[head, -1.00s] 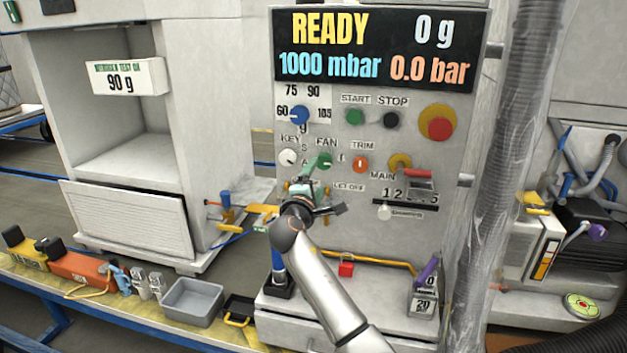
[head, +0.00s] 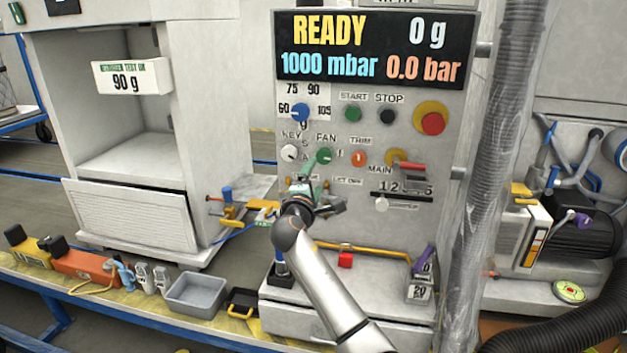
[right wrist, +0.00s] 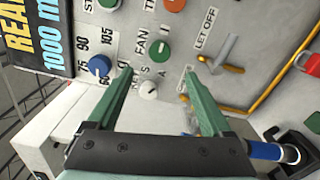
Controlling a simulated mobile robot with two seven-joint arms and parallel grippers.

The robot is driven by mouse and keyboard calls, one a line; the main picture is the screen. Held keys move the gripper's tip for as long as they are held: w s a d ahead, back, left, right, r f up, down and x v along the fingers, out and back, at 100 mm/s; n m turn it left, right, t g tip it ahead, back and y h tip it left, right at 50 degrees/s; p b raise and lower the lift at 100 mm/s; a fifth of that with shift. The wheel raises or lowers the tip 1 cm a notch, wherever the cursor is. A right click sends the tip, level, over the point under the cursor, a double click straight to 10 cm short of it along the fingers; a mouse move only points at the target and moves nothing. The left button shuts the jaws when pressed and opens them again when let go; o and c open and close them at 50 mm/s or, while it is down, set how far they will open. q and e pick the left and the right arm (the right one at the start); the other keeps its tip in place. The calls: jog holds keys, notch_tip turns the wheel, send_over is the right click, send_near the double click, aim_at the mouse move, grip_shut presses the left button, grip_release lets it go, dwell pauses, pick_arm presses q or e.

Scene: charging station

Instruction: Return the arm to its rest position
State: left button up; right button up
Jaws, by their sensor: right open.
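My right arm (head: 318,280) reaches up from the bottom of the head view to the front of the charging station panel (head: 415,285). My right gripper (head: 305,188) is in front of the panel's lower left, below the green fan knob (head: 323,156). In the right wrist view its two green fingers (right wrist: 158,88) are spread apart with nothing between them. The white key knob (right wrist: 149,90) shows beyond the gap, and the fan knob (right wrist: 160,51) lies just past it. I cannot tell whether a finger touches the panel. My left gripper is not in view.
A grey hose (head: 500,150) hangs right of the panel. A grey bin (head: 196,293), an orange tool (head: 88,266) and a black-and-yellow case (head: 242,303) sit on the bench at left. A red block (head: 345,260) and a yellow pipe (head: 375,252) are at the panel's foot.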

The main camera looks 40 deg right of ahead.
dwell(0.3)
jog(key=s+a+f+y+p, duration=0.1)
jog(key=s+a+f+y, duration=0.3)
jog(key=f, duration=0.5)
jog(key=s+a+f+m+y, duration=0.1)
jog(key=s+a+f+y, duration=0.1)
jog(key=s+a+f, duration=0.45)
jog(key=s+a+f+y+p, duration=0.1)
jog(key=a+f+y, duration=0.25)
jog(key=f, duration=0.65)
jog(key=s+a+f+m+y, duration=0.1)
jog(key=s+a+f+y, duration=0.1)
jog(key=s, duration=0.4)
jog(key=s+a+f+m+g+y+p, duration=0.1)
jog(key=s+a+f+m+y, duration=0.1)
jog(key=s+a+f, duration=0.3)
jog(key=shift+s+f+g, duration=0.2)
jog(key=shift+s+g, duration=0.1)
jog(key=shift+s, duration=0.45)
jog(key=s+a+m, duration=0.1)
jog(key=s, duration=0.2)
jog(key=s+a+f+m+y, duration=0.1)
jog(key=s+a+m, duration=0.1)
jog(key=s, duration=0.2)
jog(key=s+a+m+g+y, duration=0.1)
jog(key=s+a, duration=0.1)
jog(key=s, duration=0.2)
jog(key=shift+a+f+p, duration=0.2)
jog(key=shift+a+p, duration=0.05)
jog(key=shift+p, duration=0.05)
